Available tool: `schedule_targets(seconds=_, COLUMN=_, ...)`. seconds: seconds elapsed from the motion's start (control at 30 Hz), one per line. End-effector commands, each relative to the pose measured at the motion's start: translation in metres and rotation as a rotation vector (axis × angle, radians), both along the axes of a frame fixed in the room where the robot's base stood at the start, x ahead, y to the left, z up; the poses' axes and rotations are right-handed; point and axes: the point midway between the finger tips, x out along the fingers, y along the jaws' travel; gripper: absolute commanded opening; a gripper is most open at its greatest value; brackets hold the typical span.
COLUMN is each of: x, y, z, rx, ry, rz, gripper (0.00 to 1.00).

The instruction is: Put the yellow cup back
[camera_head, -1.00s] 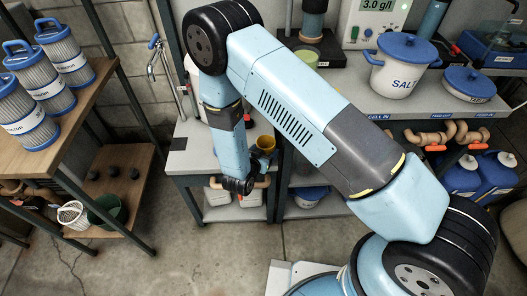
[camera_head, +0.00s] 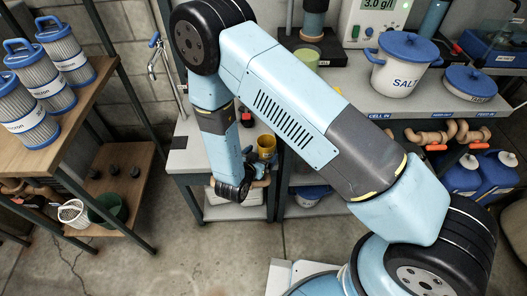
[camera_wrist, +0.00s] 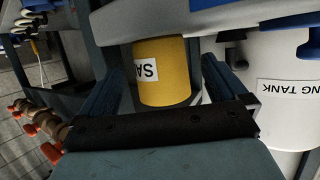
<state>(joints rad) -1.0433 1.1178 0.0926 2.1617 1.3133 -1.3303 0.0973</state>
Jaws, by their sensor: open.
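In the wrist view the yellow cup (camera_wrist: 163,85) fills the upper middle, upside down, with a white label partly reading "SA". My gripper (camera_head: 257,164) is just in front of the cup and low beside it, partly hidden by my forearm. In the wrist view my gripper (camera_wrist: 166,62) is open, with one dark finger on each side of the cup and a gap on both sides. The cup's far side is hidden.
A white tank (camera_wrist: 285,85) labelled "NG TANK" is close to the right finger. The grey bench (camera_head: 195,153) has free room left of my arm. A white salt pot (camera_head: 397,68) stands on the right worktop. A wooden shelf (camera_head: 80,85) with filter cartridges is at left.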

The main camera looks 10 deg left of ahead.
Motion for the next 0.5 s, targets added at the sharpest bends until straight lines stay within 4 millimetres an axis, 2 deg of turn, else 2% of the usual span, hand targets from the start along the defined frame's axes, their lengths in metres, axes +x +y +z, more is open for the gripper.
schedule_targets(seconds=0.2, x=-0.039, y=0.011, z=0.015, rx=0.001, ry=0.001, rz=0.004, gripper=0.99)
schedule_targets(seconds=0.5, x=-0.069, y=0.019, z=0.026, rx=0.000, ry=0.001, rz=0.003, gripper=0.99)
